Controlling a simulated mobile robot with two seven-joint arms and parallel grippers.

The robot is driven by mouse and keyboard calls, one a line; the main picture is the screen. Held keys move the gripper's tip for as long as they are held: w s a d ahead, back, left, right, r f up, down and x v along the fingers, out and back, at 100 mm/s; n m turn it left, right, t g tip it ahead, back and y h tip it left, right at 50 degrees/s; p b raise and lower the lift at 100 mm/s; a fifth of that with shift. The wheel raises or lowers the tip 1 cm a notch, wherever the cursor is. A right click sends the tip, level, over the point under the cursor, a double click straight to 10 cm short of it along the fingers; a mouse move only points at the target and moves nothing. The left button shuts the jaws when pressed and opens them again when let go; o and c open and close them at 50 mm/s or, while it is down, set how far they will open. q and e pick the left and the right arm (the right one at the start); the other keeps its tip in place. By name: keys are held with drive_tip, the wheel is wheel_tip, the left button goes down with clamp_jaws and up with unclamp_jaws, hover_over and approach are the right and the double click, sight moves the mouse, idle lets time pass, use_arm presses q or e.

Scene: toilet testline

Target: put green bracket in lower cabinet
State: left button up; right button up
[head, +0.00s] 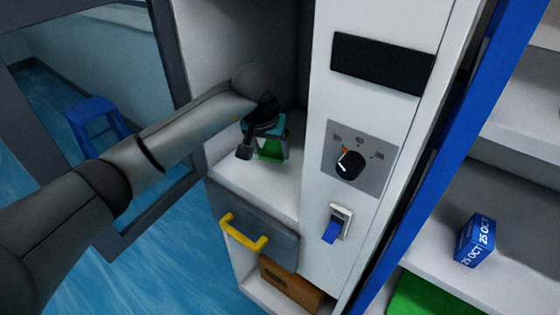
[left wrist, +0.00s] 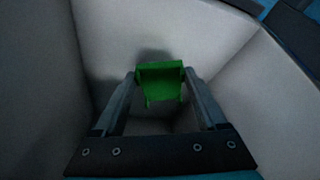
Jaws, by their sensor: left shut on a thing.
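The green bracket (head: 270,150) is in the open upper compartment of the white cabinet, just above its shelf. My left gripper (head: 262,150) is shut on it. In the left wrist view the bracket (left wrist: 160,80) sits between the two fingertips (left wrist: 160,76), with pale compartment walls around it. Whether it touches the shelf cannot be told. My right gripper is not in view.
A white panel with a black dial (head: 350,164) and a blue switch (head: 332,232) stands right of the compartment. Shelves at the right hold a blue date cube (head: 475,240) and a green surface (head: 430,298). A glass door (head: 100,120) stands open at the left.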

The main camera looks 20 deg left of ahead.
sight(273, 175)
use_arm(q)
wheel_tip(273, 175, down, 2)
drive_tip(key=shift+f, duration=0.1)
wheel_tip(273, 175, down, 4)
drive_tip(key=shift+r+b, duration=0.1)
drive_tip(key=shift+b, duration=0.3)
drive_tip(key=shift+f, duration=0.2)
drive_tip(key=o, duration=1.3)
